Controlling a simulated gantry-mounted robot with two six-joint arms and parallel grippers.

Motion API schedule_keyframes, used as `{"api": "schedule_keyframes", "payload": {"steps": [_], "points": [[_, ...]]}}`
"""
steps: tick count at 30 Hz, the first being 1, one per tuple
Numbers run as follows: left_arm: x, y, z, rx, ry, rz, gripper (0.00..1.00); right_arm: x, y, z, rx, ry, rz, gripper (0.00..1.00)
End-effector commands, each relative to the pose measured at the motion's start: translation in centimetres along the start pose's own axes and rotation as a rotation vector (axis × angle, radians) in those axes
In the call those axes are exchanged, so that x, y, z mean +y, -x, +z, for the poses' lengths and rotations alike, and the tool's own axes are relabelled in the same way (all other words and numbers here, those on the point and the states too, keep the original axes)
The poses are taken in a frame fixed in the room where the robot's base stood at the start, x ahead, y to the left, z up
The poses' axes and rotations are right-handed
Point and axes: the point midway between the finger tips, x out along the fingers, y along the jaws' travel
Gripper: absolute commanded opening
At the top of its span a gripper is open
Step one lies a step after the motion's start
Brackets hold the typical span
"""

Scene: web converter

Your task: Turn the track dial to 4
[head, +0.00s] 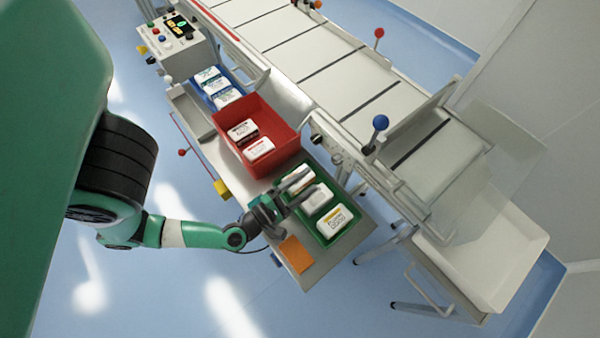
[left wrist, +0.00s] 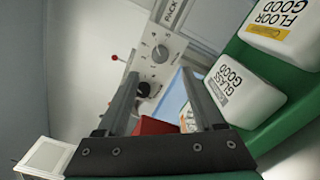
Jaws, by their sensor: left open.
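The track dial (left wrist: 160,54) is a small round grey knob with printed numbers around it, on a pale panel in the left wrist view. Its pointer setting is too small to read with certainty. My left gripper (head: 296,188) is open and empty, over the green tray in the head view. In the left wrist view its two fingers (left wrist: 160,76) frame the dial, which lies beyond the tips, apart from them. In the head view the dial is too small to make out. My right gripper is not in view.
The green tray (head: 349,232) holds several white packs beside the gripper. A red bin (head: 285,128) with packs stands behind it, then a blue tray. The conveyor (head: 330,75) runs along the right. A black knob (left wrist: 143,90) sits near the dial.

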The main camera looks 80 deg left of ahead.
Motion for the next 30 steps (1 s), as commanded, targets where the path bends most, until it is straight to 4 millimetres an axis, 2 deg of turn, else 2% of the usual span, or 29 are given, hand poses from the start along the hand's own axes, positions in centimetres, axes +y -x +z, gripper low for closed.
{"api": "schedule_keyframes", "payload": {"steps": [3, 10, 27, 30], "points": [[0.0, 1.0, 0.2, -0.006, -0.001, -0.006, 0.69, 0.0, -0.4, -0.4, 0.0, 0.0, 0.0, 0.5], [0.0, 1.8, -0.2, 0.003, -0.006, -0.003, 0.69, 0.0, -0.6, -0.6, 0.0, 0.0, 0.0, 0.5], [0.0, 1.9, -0.2, 0.005, -0.007, -0.001, 0.69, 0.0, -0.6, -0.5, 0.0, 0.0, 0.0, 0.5], [0.1, 1.5, 0.6, -0.014, -0.006, 0.003, 0.69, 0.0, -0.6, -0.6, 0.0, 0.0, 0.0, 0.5]]}}
